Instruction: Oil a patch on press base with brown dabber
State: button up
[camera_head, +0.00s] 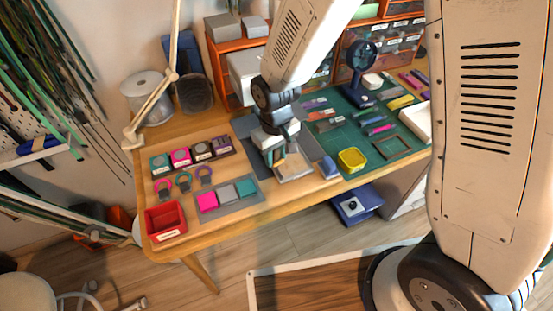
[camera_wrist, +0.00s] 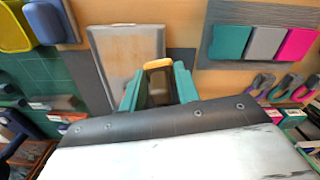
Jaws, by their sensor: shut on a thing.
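My gripper (camera_head: 277,157) is shut on a small brown dabber with an orange-tan end (camera_wrist: 158,65), which sits between its teal fingers in the wrist view. Just beyond the fingers lies a flat pale-rimmed block with a tan wooden top (camera_wrist: 127,45), which looks like the press base. It also shows in the head view (camera_head: 296,168), on the table's front part, partly hidden by my gripper. The dabber is above or at its near edge; I cannot tell whether they touch. No oil patch can be made out.
A grey mat (camera_head: 230,205) with pink, grey and teal pads lies left. A red bin (camera_head: 165,221) stands at the left corner.

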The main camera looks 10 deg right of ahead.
jog(key=shift+r, duration=2.5)
jog(key=shift+d, duration=0.1)
